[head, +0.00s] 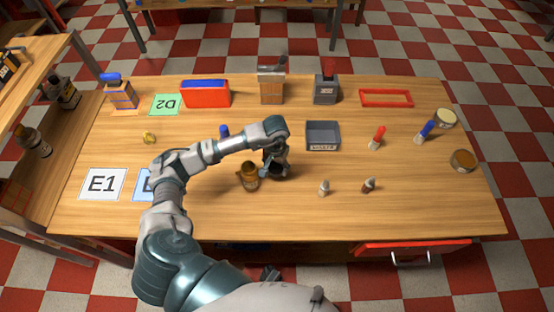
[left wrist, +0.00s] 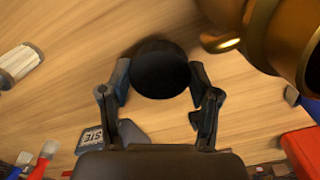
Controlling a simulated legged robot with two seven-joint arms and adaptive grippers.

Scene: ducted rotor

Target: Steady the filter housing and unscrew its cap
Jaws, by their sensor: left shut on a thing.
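My left gripper (head: 275,160) reaches down over the middle of the table. Its two fingers are shut on a dark round thing (left wrist: 160,68), seen from above in the left wrist view as a black disc. In the head view the dark thing (head: 279,173) stands on the table, partly hidden by the gripper. It may be the filter housing with its cap, but I cannot tell cap from body. A brass-coloured vessel (head: 249,177) stands just left of it; it also shows close by in the left wrist view (left wrist: 285,35). My right gripper is not in view.
Two small grey-tipped pieces (head: 323,188) (head: 368,185) stand to the right. Red (head: 377,138) and blue (head: 425,131) tipped pieces stand further right. A red bin (head: 206,98) is at the back. The front right table is clear.

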